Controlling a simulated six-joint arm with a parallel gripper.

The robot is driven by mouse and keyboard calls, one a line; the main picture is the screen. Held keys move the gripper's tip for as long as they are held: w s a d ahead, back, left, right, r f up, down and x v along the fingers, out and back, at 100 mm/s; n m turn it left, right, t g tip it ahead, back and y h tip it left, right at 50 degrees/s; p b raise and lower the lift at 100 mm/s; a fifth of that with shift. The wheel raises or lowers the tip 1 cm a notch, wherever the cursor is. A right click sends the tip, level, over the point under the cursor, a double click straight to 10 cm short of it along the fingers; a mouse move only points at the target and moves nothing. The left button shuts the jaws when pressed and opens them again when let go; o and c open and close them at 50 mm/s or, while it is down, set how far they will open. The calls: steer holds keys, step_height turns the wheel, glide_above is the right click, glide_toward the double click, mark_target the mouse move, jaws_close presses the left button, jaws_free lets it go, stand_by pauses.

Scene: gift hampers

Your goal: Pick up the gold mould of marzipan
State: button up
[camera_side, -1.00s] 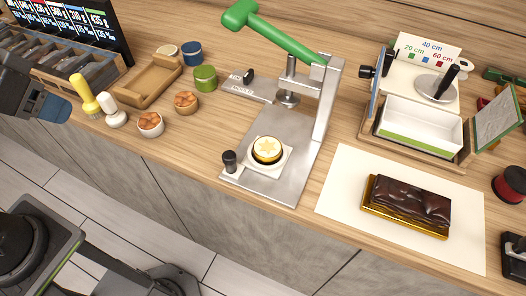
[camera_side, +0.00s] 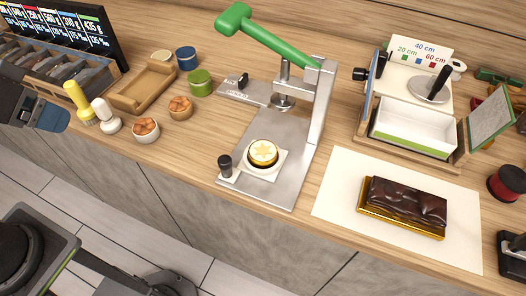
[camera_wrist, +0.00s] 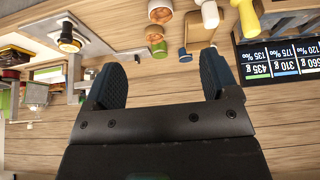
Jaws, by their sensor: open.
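A round gold-rimmed mould with a pale star-marked face (camera_side: 263,153) sits on a white square pad on the metal base of a lever press (camera_side: 272,186). It seems to be the gold mould of marzipan. It also shows near the upper left of the wrist view (camera_wrist: 69,40). My gripper (camera_wrist: 160,72) is open, with its two dark blue fingers apart and nothing between them. In the side view my gripper (camera_side: 48,115) is at the far left, well away from the mould, beside the yellow brush. The press head hangs behind and above the mould.
The press has a green lever (camera_side: 270,38). A yellow brush (camera_side: 79,101), a white-handled tool (camera_side: 106,115), small bowls (camera_side: 145,130) and a wooden tray (camera_side: 143,90) stand left. A chocolate-topped cake (camera_side: 404,203) lies right on white paper. A white box (camera_side: 414,128) stands behind it.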

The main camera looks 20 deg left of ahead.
steer(key=shift+o, duration=0.8)
